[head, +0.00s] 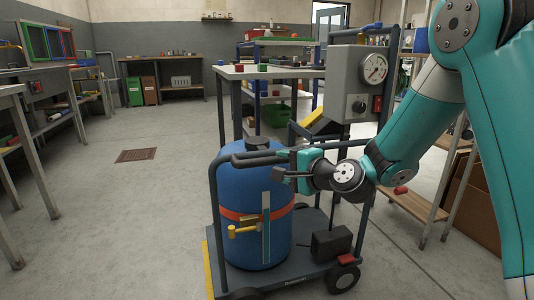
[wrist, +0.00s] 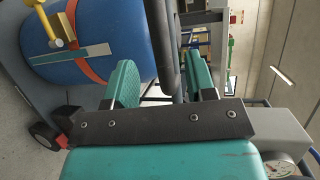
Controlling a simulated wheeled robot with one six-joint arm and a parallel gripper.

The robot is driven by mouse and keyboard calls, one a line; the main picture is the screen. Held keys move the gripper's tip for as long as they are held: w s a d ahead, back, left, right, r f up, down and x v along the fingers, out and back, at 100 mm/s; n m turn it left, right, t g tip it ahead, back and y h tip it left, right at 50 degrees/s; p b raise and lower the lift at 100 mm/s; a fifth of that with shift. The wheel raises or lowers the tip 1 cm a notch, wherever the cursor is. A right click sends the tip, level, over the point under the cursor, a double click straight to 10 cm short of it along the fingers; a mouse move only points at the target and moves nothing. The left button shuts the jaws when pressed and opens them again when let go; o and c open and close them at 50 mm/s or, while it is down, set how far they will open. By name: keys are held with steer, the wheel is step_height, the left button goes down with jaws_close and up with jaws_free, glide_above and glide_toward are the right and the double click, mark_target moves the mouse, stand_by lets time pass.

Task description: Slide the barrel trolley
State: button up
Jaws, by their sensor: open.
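The barrel trolley (head: 312,268) stands on the floor in front of me, a dark wheeled frame carrying a blue barrel (head: 240,195) with an orange strap and a yellow tap. Its dark handle rail (head: 243,160) runs across the barrel's upper part. My gripper (head: 284,174) is at the right part of this rail. In the wrist view my open green fingers (wrist: 162,80) have the dark rail (wrist: 160,35) running between them, with gaps visible on both sides. The barrel (wrist: 90,40) shows at upper left there.
A grey gauge box (head: 358,80) stands on the trolley's right side. Behind is a work table (head: 270,72) with shelves; a bench (head: 25,95) lines the left and a shelf rack (head: 412,205) the right. The floor at left (head: 110,220) is clear around a brown drain cover (head: 136,155).

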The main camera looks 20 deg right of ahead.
mark_target(270, 162)
steer(key=p+x, duration=0.2)
steer(key=x, duration=0.5)
steer(key=shift+s, duration=0.1)
jaws_close()
